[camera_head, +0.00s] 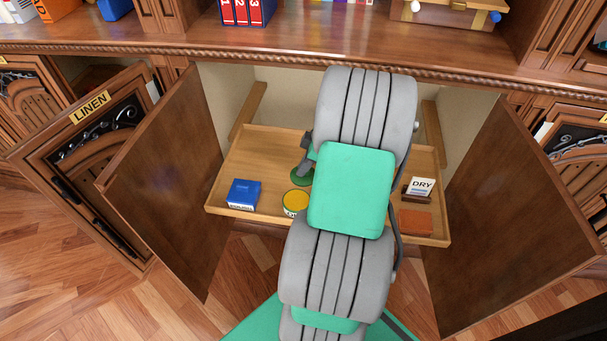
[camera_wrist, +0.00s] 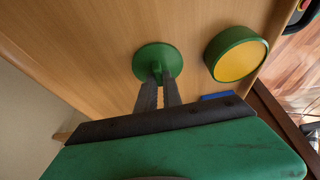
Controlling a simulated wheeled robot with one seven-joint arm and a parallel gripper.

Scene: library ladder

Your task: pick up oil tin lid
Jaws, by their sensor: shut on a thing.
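The oil tin lid (camera_wrist: 152,58) is a round green disc with a small raised knob. In the wrist view my gripper (camera_wrist: 158,78) is shut on its knob, with both fingers close together. The lid is at or just above the wooden tray floor; I cannot tell whether it touches. In the head view the lid (camera_head: 301,177) shows partly beside my arm, below my gripper (camera_head: 304,167). The open oil tin (camera_head: 296,202) is green with a yellow inside, standing close to the lid. It also shows in the wrist view (camera_wrist: 237,55), to the right of the lid.
The pulled-out tray (camera_head: 262,150) sits between two open cabinet doors (camera_head: 170,180) and (camera_head: 520,220). A blue box (camera_head: 243,194) stands at its left. A white "DRY" box (camera_head: 422,186) and an orange-brown block (camera_head: 415,221) are at its right. A shelf edge (camera_head: 250,45) runs above.

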